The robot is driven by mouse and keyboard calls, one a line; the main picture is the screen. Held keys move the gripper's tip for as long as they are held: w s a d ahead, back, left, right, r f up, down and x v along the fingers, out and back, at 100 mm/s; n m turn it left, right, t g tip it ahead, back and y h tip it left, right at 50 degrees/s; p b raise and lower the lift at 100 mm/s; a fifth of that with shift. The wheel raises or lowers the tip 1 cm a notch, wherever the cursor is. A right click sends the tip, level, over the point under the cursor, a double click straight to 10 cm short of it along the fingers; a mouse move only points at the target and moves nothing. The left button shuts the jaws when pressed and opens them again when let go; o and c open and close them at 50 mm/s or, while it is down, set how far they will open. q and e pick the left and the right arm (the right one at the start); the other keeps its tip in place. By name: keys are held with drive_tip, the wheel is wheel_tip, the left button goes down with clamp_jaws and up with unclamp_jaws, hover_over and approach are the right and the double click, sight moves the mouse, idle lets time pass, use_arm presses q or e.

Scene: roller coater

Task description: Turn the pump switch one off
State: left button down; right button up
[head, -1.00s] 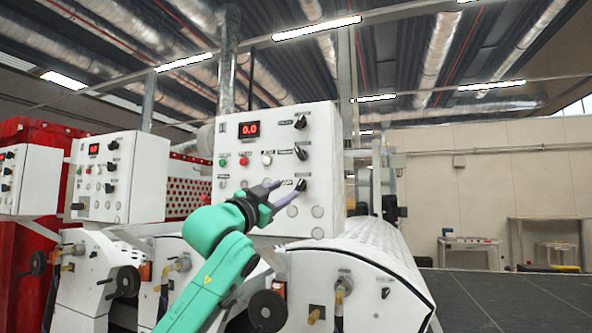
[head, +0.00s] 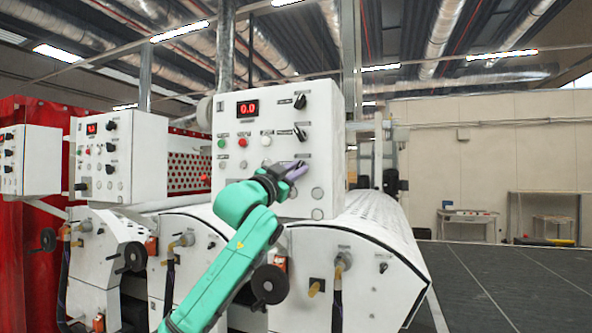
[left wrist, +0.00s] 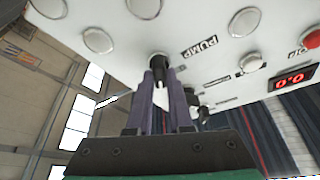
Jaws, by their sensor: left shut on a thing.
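In the left wrist view, the black pump switch (left wrist: 158,61) stands out from the panel beside the printed label PUMP (left wrist: 200,47). The purple fingers of my left gripper (left wrist: 162,80) are shut around this switch. The fingers partly cover the switch, so its exact turn is hard to read. My right gripper is not in view.
Two more black switches (head: 300,133) sit above the gripper on the same box. A red display (head: 247,108) reads 0.0, with several buttons below it.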

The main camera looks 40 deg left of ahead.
use_arm(q)
drive_tip(key=shift+n, duration=0.3)
drive_tip(key=n+y+b, duration=0.1)
drive_tip(key=n+y, duration=0.1)
drive_tip(key=n, duration=0.2)
drive_tip(key=n+y+b, duration=0.2)
drive_tip(key=n, duration=0.1)
drive_tip(key=shift+d+n, duration=0.15)
drive_tip(key=shift+n, duration=0.25)
drive_tip(key=n+g+y, duration=0.1)
drive_tip(key=n+y, duration=0.1)
drive_tip(key=n, duration=0.1)
drive_tip(key=shift+r+n+b, duration=0.1)
drive_tip(key=shift+n+b, duration=0.2)
drive_tip(key=shift+n, duration=0.1)
drive_tip(key=shift+r+n+g+y, duration=0.1)
drive_tip(key=shift+n+g+y, duration=0.45)
drive_tip(key=shift+n, duration=0.65)
drive_tip(key=shift+n+g+y, duration=0.35)
drive_tip(key=shift+n+y, duration=0.3)
drive_tip(key=shift+n, duration=0.85)
drive_tip(key=c, duration=0.8)
unclamp_jaws()
drive_tip(key=shift+w, duration=0.25)
drive_tip(key=shift+s+f, duration=0.1)
drive_tip(key=shift+f, duration=0.15)
